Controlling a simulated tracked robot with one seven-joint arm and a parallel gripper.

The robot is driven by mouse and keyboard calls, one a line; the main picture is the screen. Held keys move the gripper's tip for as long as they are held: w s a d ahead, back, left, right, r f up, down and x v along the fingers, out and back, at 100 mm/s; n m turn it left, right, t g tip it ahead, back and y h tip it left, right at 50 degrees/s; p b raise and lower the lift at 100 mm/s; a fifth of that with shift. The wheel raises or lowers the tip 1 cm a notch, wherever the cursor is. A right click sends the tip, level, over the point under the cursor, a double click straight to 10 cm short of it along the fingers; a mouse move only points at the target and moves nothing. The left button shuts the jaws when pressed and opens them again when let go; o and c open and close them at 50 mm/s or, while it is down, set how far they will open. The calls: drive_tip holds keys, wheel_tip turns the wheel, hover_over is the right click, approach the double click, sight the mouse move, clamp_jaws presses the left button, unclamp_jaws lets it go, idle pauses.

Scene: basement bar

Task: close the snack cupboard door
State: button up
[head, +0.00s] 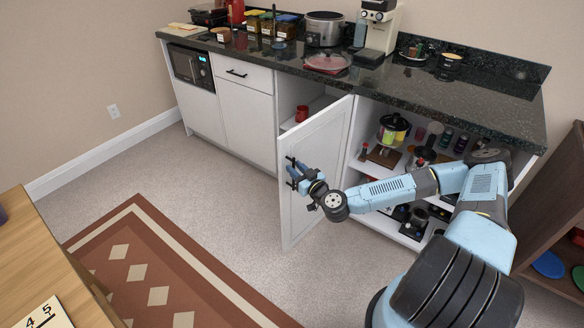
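The white cupboard door (322,145) stands open, swung out from the front of the counter cabinet. Behind it and to its right the shelves (378,172) show, with a colourful pot (393,130), jars and cups on them. A red item (301,113) shows in the open space left of the door. My gripper (291,172) is in front of the door's face near its left, free edge. Its two dark fingers point left and look apart, with nothing seen between them. I cannot tell whether it touches the door.
The dark stone counter (270,60) carries a slow cooker (325,28), a coffee machine (378,28) and a glass lid (327,62). A patterned rug (150,270) and a wooden table (40,260) lie at left. A brown shelf (560,210) stands at right. Carpet left of the door is clear.

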drive_tip(key=shift+x, duration=0.85)
clamp_jaws()
